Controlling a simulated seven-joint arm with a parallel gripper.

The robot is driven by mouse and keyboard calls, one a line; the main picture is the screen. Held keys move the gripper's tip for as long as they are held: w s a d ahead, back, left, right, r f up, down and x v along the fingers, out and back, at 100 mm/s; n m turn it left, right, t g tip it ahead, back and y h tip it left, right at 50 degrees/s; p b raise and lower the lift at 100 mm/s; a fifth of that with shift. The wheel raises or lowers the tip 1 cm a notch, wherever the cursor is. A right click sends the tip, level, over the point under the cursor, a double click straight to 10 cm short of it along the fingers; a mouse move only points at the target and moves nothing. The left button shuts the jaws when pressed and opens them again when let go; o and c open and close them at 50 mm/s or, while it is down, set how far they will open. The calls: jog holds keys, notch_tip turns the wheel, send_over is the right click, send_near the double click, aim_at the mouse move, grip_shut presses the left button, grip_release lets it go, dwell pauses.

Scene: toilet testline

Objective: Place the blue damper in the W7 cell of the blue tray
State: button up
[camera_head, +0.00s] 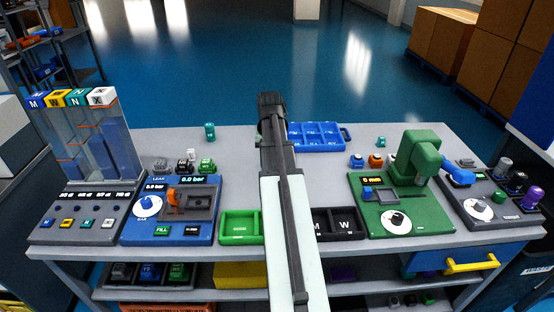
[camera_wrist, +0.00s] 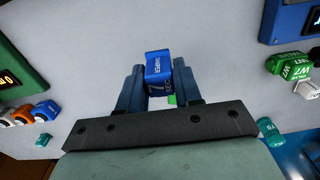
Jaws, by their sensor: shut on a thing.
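The blue damper (camera_wrist: 158,66), a small block with white lettering, is in the wrist view between the two fingers of my gripper (camera_wrist: 160,88). My gripper is shut on it. A small bit of green shows beside the damper between the fingers. In the head view my arm hides the fingers and the damper. The blue tray (camera_head: 346,133) with several cells lies at the back of the table, just right of the end of my arm. Its cell labels are too small to read, so I cannot tell which is W7. The tray is not visible in the wrist view.
A teal piece (camera_head: 210,131) stands at the back left. White, black and green blocks (camera_head: 207,165) stand left of my arm. Blue, orange and white pieces (camera_head: 376,160) stand in front of the tray. A green press (camera_head: 415,155) is at the right. A green tray (camera_head: 240,225) lies in front.

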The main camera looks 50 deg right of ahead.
jog(key=s+d, duration=0.1)
jog(key=d, duration=0.1)
send_near(296, 137)
jog(key=s+a+r, duration=0.2)
jog(key=a, duration=0.1)
jog(key=shift+n, duration=0.3)
jog(key=shift+s+a+f, duration=0.1)
jog(key=shift+f, duration=2.2)
jog(key=shift+s+a+f, duration=0.1)
jog(key=shift+f, duration=2.2)
jog(key=shift+f, duration=0.1)
jog(key=o, duration=0.7)
jog(key=shift+o, duration=0.2)
notch_tip(296, 137, up, 12)
